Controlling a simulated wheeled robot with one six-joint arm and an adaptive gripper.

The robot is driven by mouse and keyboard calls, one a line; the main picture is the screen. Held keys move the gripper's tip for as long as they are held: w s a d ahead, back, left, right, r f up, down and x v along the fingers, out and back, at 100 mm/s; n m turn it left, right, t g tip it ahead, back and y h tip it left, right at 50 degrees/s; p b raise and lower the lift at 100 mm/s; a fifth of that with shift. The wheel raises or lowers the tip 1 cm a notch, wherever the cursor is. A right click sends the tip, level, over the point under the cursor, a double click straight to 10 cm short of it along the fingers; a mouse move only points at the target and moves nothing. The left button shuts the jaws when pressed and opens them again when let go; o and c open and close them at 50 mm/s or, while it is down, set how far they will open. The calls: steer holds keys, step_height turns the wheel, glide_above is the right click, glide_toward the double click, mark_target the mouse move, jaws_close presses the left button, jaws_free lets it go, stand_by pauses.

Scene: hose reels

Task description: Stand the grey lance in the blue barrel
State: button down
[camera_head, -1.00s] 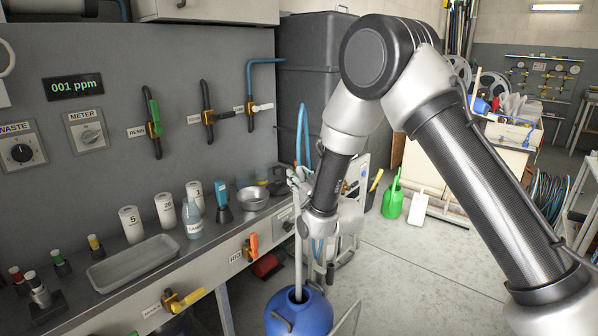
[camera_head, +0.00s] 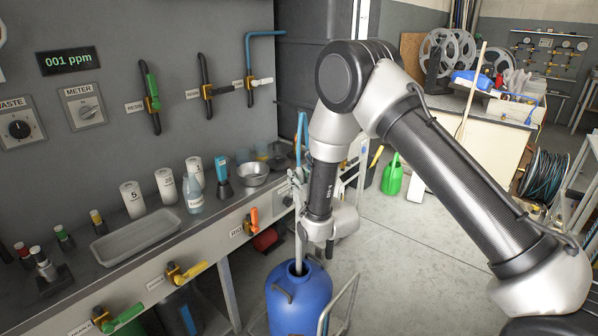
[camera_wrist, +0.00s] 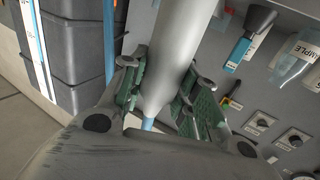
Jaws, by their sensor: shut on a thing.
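The grey lance (camera_head: 299,245) is a slim pale shaft, held nearly upright. Its lower end is at the dark mouth of the blue barrel (camera_head: 302,305) and appears to be just inside it; how deep, I cannot tell. My gripper (camera_head: 297,183) is shut on the lance well above the barrel. In the wrist view, the lance (camera_wrist: 182,45) runs between the green-padded fingers of my gripper (camera_wrist: 165,100). A light blue piece shows just below the shaft there. The barrel is not recognisable in the wrist view.
A metal cart frame (camera_head: 340,305) stands around the barrel. To the left is a bench with a grey tray (camera_head: 140,235), bottles and a metal bowl (camera_head: 252,174); valve handles (camera_head: 185,272) stick out from its front. A green can (camera_head: 392,176) stands on open floor behind.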

mark_target(300, 244)
steer(key=shift+f, duration=13.75)
steer(key=c, duration=1)
jaws_free()
steer(key=v, duration=1.2)
